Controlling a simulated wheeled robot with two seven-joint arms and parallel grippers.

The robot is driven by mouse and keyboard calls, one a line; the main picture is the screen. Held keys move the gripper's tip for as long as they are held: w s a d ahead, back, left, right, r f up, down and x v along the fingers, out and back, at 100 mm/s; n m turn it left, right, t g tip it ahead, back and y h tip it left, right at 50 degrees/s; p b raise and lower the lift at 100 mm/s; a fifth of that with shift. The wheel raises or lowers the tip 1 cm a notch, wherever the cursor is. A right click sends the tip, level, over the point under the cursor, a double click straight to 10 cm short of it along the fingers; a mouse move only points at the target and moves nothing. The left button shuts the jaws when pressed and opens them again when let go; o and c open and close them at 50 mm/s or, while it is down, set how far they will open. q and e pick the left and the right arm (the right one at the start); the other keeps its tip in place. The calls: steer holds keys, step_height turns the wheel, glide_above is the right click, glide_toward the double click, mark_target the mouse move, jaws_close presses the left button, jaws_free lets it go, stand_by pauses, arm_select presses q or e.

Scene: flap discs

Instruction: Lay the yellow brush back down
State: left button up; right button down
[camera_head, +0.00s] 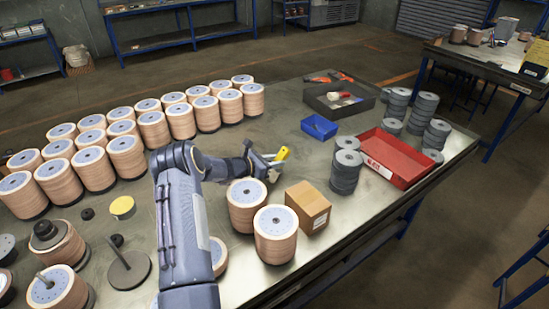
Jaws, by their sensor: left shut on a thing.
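My left gripper (271,169) reaches over the middle of the table, just behind two stacks of tan discs. It is shut on the yellow brush (281,155), whose yellow handle sticks up at a tilt above the jaws. The brush's lower end is hard to make out, partly hidden by the gripper. The metal table (290,100) is bare behind the gripper. My right gripper does not show.
Tan disc stacks (247,205) and a cardboard box (308,206) stand close in front of the gripper. A blue bin (319,127), a dark tray (339,101), a red tray (397,158) and grey disc stacks (345,172) are to the right. Many tan stacks fill the left.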

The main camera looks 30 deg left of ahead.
arm_select(q)
steer(key=shift+f, duration=0.2)
steer(key=o, duration=1)
steer(key=shift+o, duration=0.2)
steer(key=shift+s+a, duration=0.1)
steer(key=shift+s+a, duration=0.15)
steer(key=shift+s, duration=0.15)
steer(key=b+v, duration=0.2)
steer(key=v, duration=0.5)
steer(key=shift+r, duration=0.15)
